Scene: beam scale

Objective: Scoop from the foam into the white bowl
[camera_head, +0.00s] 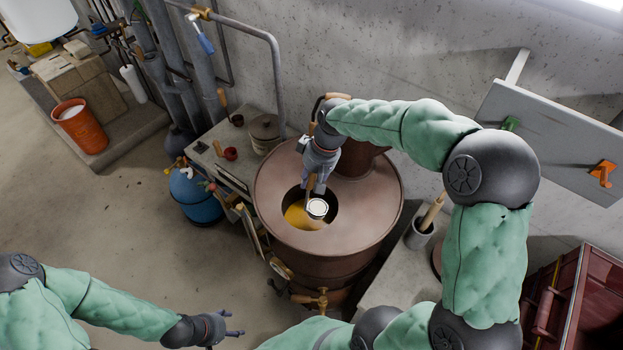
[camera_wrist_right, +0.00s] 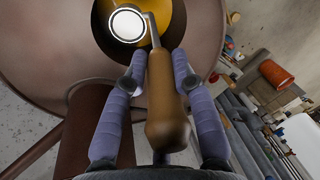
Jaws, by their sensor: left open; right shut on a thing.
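A brown metal vessel (camera_head: 360,215) has a round opening in its lid, with a yellow surface (camera_head: 296,214) inside. It also shows in the wrist view (camera_wrist_right: 50,50). My right gripper (camera_head: 313,188) is above the opening, shut on the wooden handle of a ladle (camera_wrist_right: 162,105). My left gripper (camera_head: 230,328) is open and empty, low over the floor. I cannot make out a white bowl.
A bench (camera_head: 203,153) with a lidded pot (camera_head: 265,127) stands left of the vessel. A blue tank (camera_head: 190,195) is beside it. An orange bucket (camera_head: 80,130) is at far left. A grey container with a wooden-handled tool (camera_head: 420,233) stands at right. Floor at left is free.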

